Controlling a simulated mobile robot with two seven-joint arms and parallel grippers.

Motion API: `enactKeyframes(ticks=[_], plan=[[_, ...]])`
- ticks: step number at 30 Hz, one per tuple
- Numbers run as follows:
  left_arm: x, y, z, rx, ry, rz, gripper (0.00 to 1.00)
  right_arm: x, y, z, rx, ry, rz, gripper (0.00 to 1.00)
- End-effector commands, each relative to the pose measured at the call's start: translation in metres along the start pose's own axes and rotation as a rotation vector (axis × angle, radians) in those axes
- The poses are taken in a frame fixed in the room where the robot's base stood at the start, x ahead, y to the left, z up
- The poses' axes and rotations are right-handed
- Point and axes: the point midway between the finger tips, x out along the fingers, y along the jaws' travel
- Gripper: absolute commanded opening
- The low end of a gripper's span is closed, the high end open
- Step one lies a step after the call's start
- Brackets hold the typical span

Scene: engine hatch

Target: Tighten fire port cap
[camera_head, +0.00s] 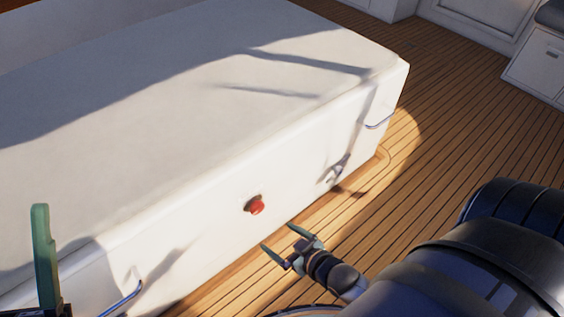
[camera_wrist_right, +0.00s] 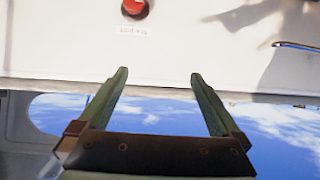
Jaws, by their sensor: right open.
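The red fire port cap (camera_head: 256,205) sits on the front face of the white engine hatch box (camera_head: 190,225). In the right wrist view the cap (camera_wrist_right: 134,8) is cut off by the top edge, with a small label (camera_wrist_right: 133,30) under it. My right gripper (camera_head: 280,239) is open and empty, in front of the box and apart from the cap. Its two green fingers (camera_wrist_right: 160,75) point toward the white face, below the cap in the wrist view.
Blue-grey handles stand on the box's face at right (camera_head: 379,122) and lower left (camera_head: 122,298). Wooden deck planking (camera_head: 450,130) is clear to the right of the box. White cabinets (camera_head: 538,60) stand at the upper right.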

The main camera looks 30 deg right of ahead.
Motion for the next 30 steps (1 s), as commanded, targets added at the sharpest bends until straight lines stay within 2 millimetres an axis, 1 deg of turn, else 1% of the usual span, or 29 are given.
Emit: enactKeyframes(ticks=[1, 6, 25, 26, 28, 29, 30], plan=[[0.006, -0.003, -0.006, 0.000, 0.000, 0.000, 0.50, -0.006, -0.002, -0.007, 0.000, -0.008, -0.003, 1.00], [0.010, -0.005, -0.010, 0.000, 0.000, 0.000, 0.50, -0.011, -0.005, -0.010, 0.000, -0.026, -0.008, 1.00], [0.010, -0.005, -0.009, -0.001, -0.006, -0.001, 0.50, -0.012, -0.005, -0.010, -0.001, -0.030, -0.009, 1.00], [0.010, -0.005, -0.006, -0.004, -0.018, -0.002, 0.50, -0.013, -0.006, -0.010, -0.001, -0.031, -0.009, 1.00], [0.009, -0.006, 0.009, -0.017, -0.075, -0.009, 0.50, -0.017, -0.007, -0.013, -0.001, -0.037, -0.011, 1.00], [0.007, -0.007, 0.019, -0.026, -0.116, -0.014, 0.50, -0.019, -0.008, -0.015, -0.001, -0.042, -0.013, 1.00], [0.002, -0.007, 0.036, -0.041, -0.186, -0.021, 0.50, -0.023, -0.010, -0.018, -0.001, -0.051, -0.015, 1.00]])
